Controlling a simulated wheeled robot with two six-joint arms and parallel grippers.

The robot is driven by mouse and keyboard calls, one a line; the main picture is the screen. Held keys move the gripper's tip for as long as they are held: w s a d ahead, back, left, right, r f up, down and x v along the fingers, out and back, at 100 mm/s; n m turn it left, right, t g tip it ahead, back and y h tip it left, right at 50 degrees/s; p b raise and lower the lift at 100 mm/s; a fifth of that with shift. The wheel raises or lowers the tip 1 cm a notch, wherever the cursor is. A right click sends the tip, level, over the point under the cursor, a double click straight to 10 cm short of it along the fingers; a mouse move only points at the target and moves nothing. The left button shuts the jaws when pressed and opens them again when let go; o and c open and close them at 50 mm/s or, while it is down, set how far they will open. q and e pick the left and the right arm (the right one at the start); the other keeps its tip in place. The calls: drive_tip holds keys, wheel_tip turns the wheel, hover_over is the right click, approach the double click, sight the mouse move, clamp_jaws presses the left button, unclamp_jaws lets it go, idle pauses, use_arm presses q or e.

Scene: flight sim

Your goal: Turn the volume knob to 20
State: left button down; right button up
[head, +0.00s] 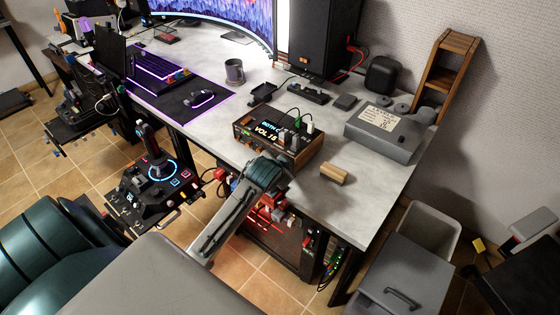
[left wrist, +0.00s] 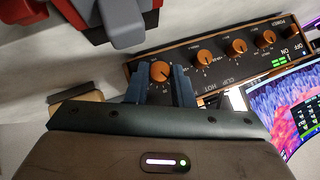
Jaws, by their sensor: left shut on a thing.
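The audio box (head: 280,136) with wooden side panels sits near the desk's front edge in the head view. Its display (head: 267,131) reads VOL 18. In the left wrist view its dark front panel (left wrist: 218,62) carries a row of orange knobs, with the lettering upside down. My left gripper (left wrist: 160,80) has its two fingers on either side of the leftmost orange knob (left wrist: 160,71), shut on it. In the head view my left gripper (head: 271,172) is at the box's front, and hides the knobs there. My right gripper is not in view.
A grey labelled case (head: 385,130) stands farther right. A joystick panel (head: 150,185) sits left of my arm. Red and grey parts (left wrist: 110,18) show close by in the left wrist view.

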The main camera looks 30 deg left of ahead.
use_arm(q)
drive_tip(key=shift+s+d+f+m+y, duration=0.1)
drive_tip(key=shift+d+f+m+y, duration=0.15)
drive_tip(key=shift+m+y, duration=0.55)
drive_tip(key=shift+d+m+t+y, duration=0.1)
drive_tip(key=shift+m+t+y, duration=0.4)
drive_tip(key=shift+y, duration=0.9)
drive_tip(key=c, duration=1.3)
unclamp_jaws()
drive_tip(key=shift+o, duration=0.2)
drive_tip(key=b+v, duration=0.1)
drive_tip(key=v, duration=0.9)
drive_tip(key=shift+s+d+r, duration=0.1)
drive_tip(key=shift+s+d, duration=0.05)
drive_tip(key=shift+s, duration=0.2)
